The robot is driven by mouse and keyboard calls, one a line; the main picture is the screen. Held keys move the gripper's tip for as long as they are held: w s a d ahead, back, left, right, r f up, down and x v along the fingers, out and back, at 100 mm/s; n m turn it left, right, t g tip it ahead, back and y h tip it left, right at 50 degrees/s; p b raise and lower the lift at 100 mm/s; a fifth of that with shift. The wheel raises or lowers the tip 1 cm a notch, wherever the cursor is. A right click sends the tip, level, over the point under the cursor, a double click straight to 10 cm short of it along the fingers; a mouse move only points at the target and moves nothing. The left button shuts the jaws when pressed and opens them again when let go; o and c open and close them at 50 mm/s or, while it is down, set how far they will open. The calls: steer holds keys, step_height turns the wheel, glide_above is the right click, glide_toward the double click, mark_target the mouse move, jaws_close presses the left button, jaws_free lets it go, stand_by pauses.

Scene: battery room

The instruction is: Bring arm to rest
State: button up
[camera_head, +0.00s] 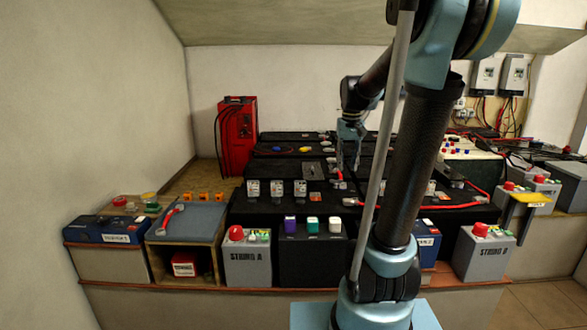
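My arm rises from its base at the front right of the head view and reaches back over the black batteries. My gripper (348,167) points down above the bank of black batteries (285,189). Its two fingers look spread apart with nothing visible between them. A red cable end (339,184) lies just below the fingers; I cannot tell whether they touch it. My upper arm hides part of the bank to the right of the gripper.
A red charger (237,132) stands at the back left. Grey STRING boxes with red knobs (247,262) (484,253) line the front ledge. A blue battery (108,230) is at far left. A yellow-topped item (531,198) is at right. Inverters (513,75) hang on the back wall.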

steer(key=s+f, duration=0.7)
steer(key=s, duration=0.5)
steer(key=s+f+t, duration=0.1)
steer(key=s+f, duration=0.7)
steer(key=s, duration=0.5)
steer(key=shift+f, duration=0.15)
steer(key=shift+w+f, duration=0.2)
steer(key=shift+w, duration=0.15)
